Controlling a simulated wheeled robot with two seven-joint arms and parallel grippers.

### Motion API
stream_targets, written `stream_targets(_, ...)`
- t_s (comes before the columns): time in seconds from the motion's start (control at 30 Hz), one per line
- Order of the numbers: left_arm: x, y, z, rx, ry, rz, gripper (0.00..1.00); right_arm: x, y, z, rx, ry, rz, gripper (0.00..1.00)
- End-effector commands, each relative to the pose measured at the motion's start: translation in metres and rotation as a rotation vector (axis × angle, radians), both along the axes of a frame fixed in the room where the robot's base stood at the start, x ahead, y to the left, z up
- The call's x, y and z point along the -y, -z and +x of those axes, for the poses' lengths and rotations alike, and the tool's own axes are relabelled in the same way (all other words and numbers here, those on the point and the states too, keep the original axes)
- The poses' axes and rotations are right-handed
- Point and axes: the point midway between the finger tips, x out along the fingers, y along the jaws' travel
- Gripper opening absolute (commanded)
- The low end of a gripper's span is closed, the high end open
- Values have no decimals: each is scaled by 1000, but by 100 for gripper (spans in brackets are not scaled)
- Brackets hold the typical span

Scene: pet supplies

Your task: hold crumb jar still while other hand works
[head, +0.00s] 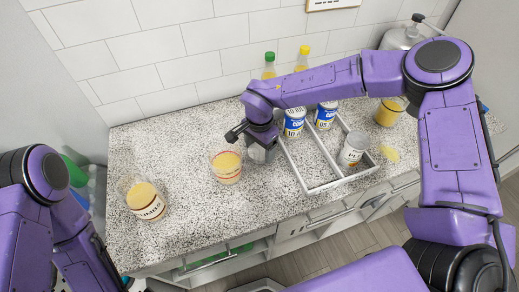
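Which container is the crumb jar is not clear. A clear jar with yellow contents and a dark-lettered label (148,204) stands at the counter's left. A second clear jar with yellow contents (227,167) stands near the middle. A third yellow-filled jar (386,115) is at the right, partly hidden by my arm. My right gripper (254,142) reaches across from the right and is just right of the middle jar. Its fingers are partly hidden, and I cannot tell whether they touch a greyish object below. My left arm is at the lower left, its gripper out of view.
A white divided tray (322,186) holds a light-labelled can (353,149). Blue-and-white cans (294,122) stand at its back. Green-capped (269,66) and yellow-capped (302,59) bottles stand by the wall. The counter's left-centre (190,215) is clear.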

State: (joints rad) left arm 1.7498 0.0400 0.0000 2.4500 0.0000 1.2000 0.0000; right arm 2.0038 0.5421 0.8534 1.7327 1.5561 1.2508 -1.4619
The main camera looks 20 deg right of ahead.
Motion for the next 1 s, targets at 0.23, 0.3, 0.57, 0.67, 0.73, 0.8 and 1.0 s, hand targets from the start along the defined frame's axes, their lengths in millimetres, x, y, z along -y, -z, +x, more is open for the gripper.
stream_targets(0.23, 0, 19, 0, 0, 0, 0, 100, 11, -6, 16, 2, 5, 0, 41)
stream_targets(0.3, 0, 25, 0, 0, 0, 0, 100, 18, -5, 26, 1, 5, 0, 41)
stream_targets(0.57, 0, 35, 0, 0, 0, 0, 100, 23, -55, 34, 5, 0, 1, 41)
stream_targets(0.67, 0, 39, 0, 0, 0, 0, 100, 23, -82, 34, 6, 1, 1, 41)
stream_targets(0.73, 0, 41, 0, 0, 0, 0, 100, 23, -100, 34, 5, 0, 1, 41)
stream_targets(0.8, 0, 43, 0, 0, 0, 0, 100, 23, -116, 34, 5, 1, 1, 41)
stream_targets(1.0, 0, 45, 0, 0, 0, 0, 100, 23, -143, 33, 1, 1, 0, 41)
